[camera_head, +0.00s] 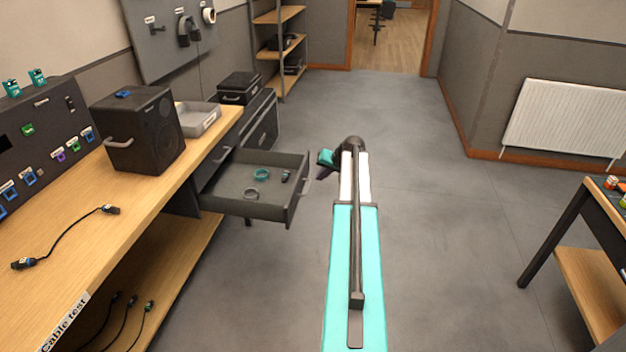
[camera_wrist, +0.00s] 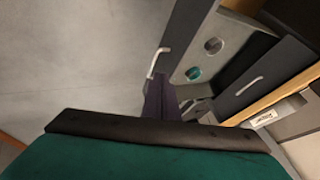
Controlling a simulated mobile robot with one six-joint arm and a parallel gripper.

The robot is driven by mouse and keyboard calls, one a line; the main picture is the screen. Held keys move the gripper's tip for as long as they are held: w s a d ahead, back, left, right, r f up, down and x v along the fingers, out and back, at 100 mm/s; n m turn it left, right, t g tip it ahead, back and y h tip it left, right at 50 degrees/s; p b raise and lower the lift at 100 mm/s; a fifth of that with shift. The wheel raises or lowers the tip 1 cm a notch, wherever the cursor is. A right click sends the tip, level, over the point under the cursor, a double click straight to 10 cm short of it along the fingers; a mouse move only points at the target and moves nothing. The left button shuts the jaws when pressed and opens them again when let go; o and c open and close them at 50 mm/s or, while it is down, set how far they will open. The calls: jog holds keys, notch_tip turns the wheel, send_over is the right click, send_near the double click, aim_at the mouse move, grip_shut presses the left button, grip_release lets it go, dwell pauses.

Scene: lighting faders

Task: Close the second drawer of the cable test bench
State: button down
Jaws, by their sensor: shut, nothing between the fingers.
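The cable test bench (camera_head: 110,195) runs along the left, with a wooden top. Its second drawer (camera_head: 245,205) is pulled far out, just below a shut drawer whose handle (camera_head: 222,155) faces the aisle. The open drawer's pale bar handle (camera_head: 306,187) is on its dark front; the handle also shows in the wrist view (camera_wrist: 157,62). My gripper (camera_head: 327,170) is just right of that front, outside the drawer. In the wrist view its dark purple fingers (camera_wrist: 158,92) are together and empty, their tips close to the handle. I cannot tell whether they touch.
The open drawer holds a teal ring (camera_head: 262,174), a grey ring (camera_head: 251,193) and a small dark item (camera_head: 285,176). A black speaker box (camera_head: 146,130) and a grey tray (camera_head: 198,118) stand on the bench. Floor right of my arm is clear up to a side table (camera_head: 556,228).

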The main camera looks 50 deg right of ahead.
jog(key=p, duration=0.1)
send_near(298, 187)
notch_tip(298, 187, down, 3)
jog(key=s+d, duration=0.1)
jog(key=d, duration=0.1)
jog(key=shift+w+a+p, duration=0.25)
jog(key=shift+w+a, duration=0.3)
jog(key=shift+w, duration=0.25)
jog(key=shift+w+a+p, duration=0.2)
jog(key=shift+w+a, duration=0.35)
jog(key=shift+w, duration=0.2)
